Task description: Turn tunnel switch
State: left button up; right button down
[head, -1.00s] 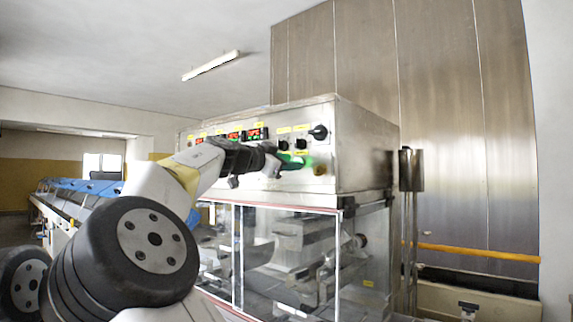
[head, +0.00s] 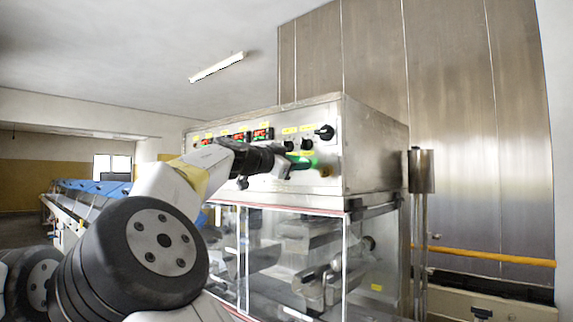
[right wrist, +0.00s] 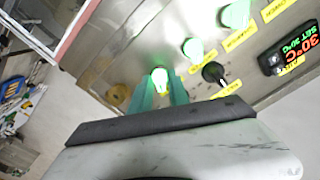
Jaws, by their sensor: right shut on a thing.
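The metal control panel (head: 345,160) of the machine fills the middle of the head view, facing left. My right gripper (head: 304,163), with green fingertips, reaches its lower right part. In the right wrist view the fingers (right wrist: 160,92) are shut on a small switch (right wrist: 160,76) that glows green. I take it for the tunnel switch; its label cannot be read. The fingers hide its sides, so its angle is unclear. My left gripper is not in view.
Close to the held switch are a black knob (right wrist: 213,72), a brass-coloured button (right wrist: 118,95) and green-lit knobs (right wrist: 193,48). A red digital display (right wrist: 288,50) is farther along. A larger black knob (head: 325,132) sits at the panel's upper right. Glass doors (head: 290,260) are below.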

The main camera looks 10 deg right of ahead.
jog(key=shift+n, duration=0.3)
jog(key=n, duration=1)
jog(key=shift+f+n, duration=0.1)
jog(key=shift+n, duration=0.3)
jog(key=shift+a+n, duration=0.1)
jog(key=shift+n, duration=0.2)
jog(key=c, duration=1.5)
grip_release()
jog(key=v, duration=0.7)
jog(key=shift+s+a, duration=0.2)
jog(key=shift+a, duration=0.1)
